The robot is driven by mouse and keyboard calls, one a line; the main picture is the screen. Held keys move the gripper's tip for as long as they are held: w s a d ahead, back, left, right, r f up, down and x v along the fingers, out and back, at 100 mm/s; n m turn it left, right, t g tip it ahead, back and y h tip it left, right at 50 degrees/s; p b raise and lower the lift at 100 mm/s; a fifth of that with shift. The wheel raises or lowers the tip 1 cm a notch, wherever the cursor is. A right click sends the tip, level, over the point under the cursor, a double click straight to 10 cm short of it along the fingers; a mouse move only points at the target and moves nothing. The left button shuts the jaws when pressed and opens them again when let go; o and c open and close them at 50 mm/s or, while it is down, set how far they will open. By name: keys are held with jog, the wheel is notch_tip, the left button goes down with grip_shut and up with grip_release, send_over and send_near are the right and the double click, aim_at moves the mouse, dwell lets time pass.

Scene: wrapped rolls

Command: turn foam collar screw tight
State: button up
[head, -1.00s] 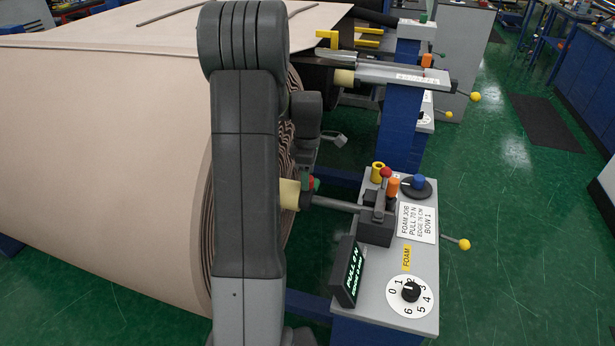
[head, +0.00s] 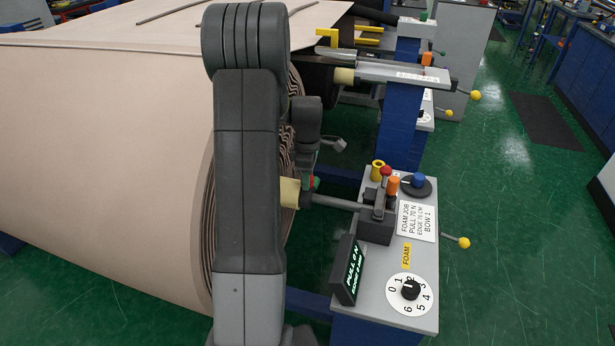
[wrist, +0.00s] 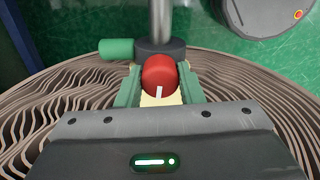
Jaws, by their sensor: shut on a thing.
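The collar screw (wrist: 159,74) is a red knob with a white mark pointing toward the bottom of the wrist view. My gripper (wrist: 159,88) has its green fingers on both sides of the red knob and is shut on it. The dark collar (wrist: 155,46) sits around the grey shaft (wrist: 160,18), with a green cylinder (wrist: 116,49) on its left. In the head view, a little red of the screw (head: 311,182) shows beside the cream core end (head: 289,192). My arm hides most of the gripper there.
The big beige foam roll (head: 110,150) fills the left, its layered end close around the gripper. Green floor lies open further right.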

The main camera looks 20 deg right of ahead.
jog(key=m+b, duration=0.1)
jog(key=m, duration=0.6)
jog(key=shift+m+b, duration=0.3)
jog(key=shift+b, duration=0.05)
jog(key=m, duration=0.3)
jog(key=shift+m+b, duration=0.4)
jog(key=shift+m, duration=1.7)
jog(key=o, duration=1)
